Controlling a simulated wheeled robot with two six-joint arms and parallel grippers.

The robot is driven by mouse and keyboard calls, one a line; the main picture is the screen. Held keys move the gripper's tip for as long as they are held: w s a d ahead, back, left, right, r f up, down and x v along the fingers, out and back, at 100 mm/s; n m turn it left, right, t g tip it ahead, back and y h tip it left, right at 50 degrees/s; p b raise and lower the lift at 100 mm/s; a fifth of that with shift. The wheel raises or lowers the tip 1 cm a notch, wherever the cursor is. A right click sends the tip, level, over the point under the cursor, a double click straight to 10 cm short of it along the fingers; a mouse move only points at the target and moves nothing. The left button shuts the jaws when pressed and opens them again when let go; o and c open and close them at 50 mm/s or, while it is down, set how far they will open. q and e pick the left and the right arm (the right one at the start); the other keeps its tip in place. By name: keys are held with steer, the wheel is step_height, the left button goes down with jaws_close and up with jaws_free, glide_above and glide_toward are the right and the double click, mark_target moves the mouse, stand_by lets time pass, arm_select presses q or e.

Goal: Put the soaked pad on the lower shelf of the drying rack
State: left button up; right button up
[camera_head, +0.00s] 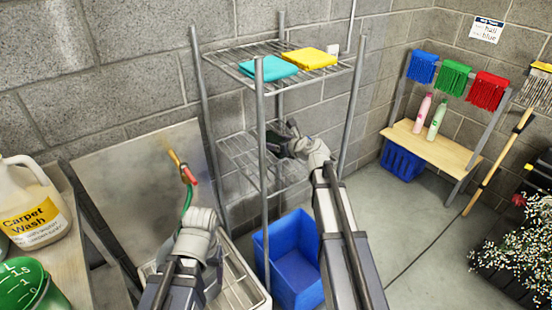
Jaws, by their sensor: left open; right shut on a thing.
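The wire drying rack has an upper shelf (258,50) and a lower shelf (237,153). My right gripper (286,137) reaches in between the rack posts at the lower shelf. It is shut on a dark green thing, apparently the soaked pad (272,137), which is mostly hidden by the gripper and a front post. I cannot tell whether the pad touches the lower shelf. My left gripper (203,226) is open, low in front of the rack to the left. Its fingers are largely hidden behind its wrist.
A teal pad (268,67) and a yellow pad (309,58) lie on the upper shelf. A blue bin (291,264) stands under the rack. A hose with a red and yellow nozzle (184,168) is near my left gripper. A Carpet Wash jug (30,210) stands at left.

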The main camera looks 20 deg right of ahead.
mark_target(273, 170)
steer(key=shift+w+a+f, duration=0.1)
steer(key=shift+a, duration=0.4)
step_height(273, 170, down, 10)
steer(key=b, duration=1)
steer(key=shift+f, duration=0.25)
steer(key=o, duration=1.5)
steer(key=shift+r, duration=0.3)
steer(key=p+v, duration=0.4)
steer(key=v, duration=0.7)
steer(key=shift+d, duration=0.1)
steer(key=shift+s+d+r+p, duration=0.1)
steer(key=shift+s+d+p, duration=0.1)
steer(key=shift+s+p, duration=0.25)
